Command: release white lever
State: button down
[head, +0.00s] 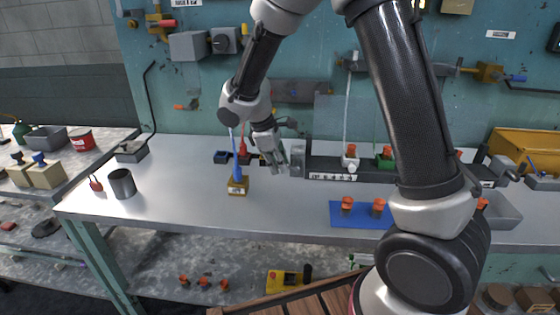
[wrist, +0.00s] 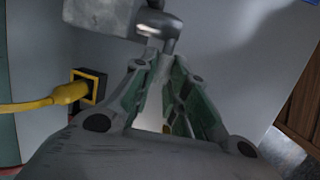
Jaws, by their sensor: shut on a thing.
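My gripper (head: 275,167) is at the left end of the long grey fixture on the bench, beside its pale grey end block (head: 297,160). In the wrist view the fingers (wrist: 160,62) are drawn together at the tips around a short, pale, rounded lever (wrist: 158,24). The lever sticks out from the side of the grey block (wrist: 98,14). I take it for the white lever; the fingertips partly hide it. In the head view the lever is too small and covered by my gripper to make out.
A dark cup (head: 122,184) stands further left. A blue mat (head: 340,215) with orange-topped pieces lies right. A yellow plug (wrist: 68,92) shows in the wrist view.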

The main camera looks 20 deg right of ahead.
jog(key=shift+f, duration=0.1)
jog(key=c, duration=1.7)
grip_release()
jog(key=shift+a, duration=0.1)
jog(key=v, duration=1.2)
jog(key=shift+w+a, duration=0.1)
